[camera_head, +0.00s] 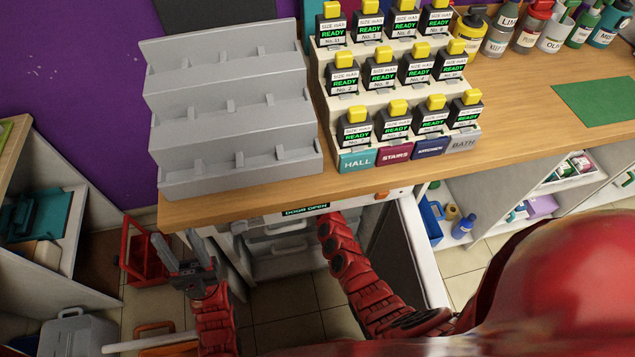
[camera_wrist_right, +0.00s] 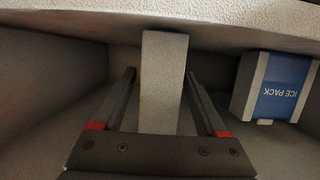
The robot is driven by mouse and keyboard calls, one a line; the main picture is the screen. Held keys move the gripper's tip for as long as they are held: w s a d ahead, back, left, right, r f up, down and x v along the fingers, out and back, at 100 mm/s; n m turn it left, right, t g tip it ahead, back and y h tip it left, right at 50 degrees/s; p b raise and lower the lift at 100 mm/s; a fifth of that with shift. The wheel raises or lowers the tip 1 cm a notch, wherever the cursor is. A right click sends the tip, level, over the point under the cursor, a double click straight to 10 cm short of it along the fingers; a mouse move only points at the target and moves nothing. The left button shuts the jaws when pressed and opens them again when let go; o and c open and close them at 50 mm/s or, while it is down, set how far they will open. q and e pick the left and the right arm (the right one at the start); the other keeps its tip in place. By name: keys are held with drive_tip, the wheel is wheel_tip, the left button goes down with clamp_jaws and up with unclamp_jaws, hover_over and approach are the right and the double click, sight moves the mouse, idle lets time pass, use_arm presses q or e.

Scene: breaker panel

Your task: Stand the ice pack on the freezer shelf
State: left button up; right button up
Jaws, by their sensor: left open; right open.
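An ice pack (camera_wrist_right: 279,88), pale with a blue label whose lettering reads upside down, stands at the right inside a grey compartment in the right wrist view. My right gripper (camera_wrist_right: 162,82) is open; its fingers lie either side of a pale upright block (camera_wrist_right: 163,85), apart from the labelled ice pack. I cannot tell what that block is. In the head view the freezer (camera_head: 275,248) is under the counter, its door (camera_head: 420,262) open. My right arm reaches into it and the counter hides the right gripper. My left gripper (camera_head: 180,252) is open and empty left of the freezer.
The wooden counter (camera_head: 520,130) overhangs the freezer and carries an empty grey stepped rack (camera_head: 230,170) and a rack of black yellow-topped units. A red crate (camera_head: 143,262) stands on the floor beside my left gripper. A pale rim (camera_wrist_right: 200,22) crosses above the right fingers.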

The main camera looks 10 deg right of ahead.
drive_tip(key=p+v, duration=0.1)
drive_tip(key=v, duration=1.1)
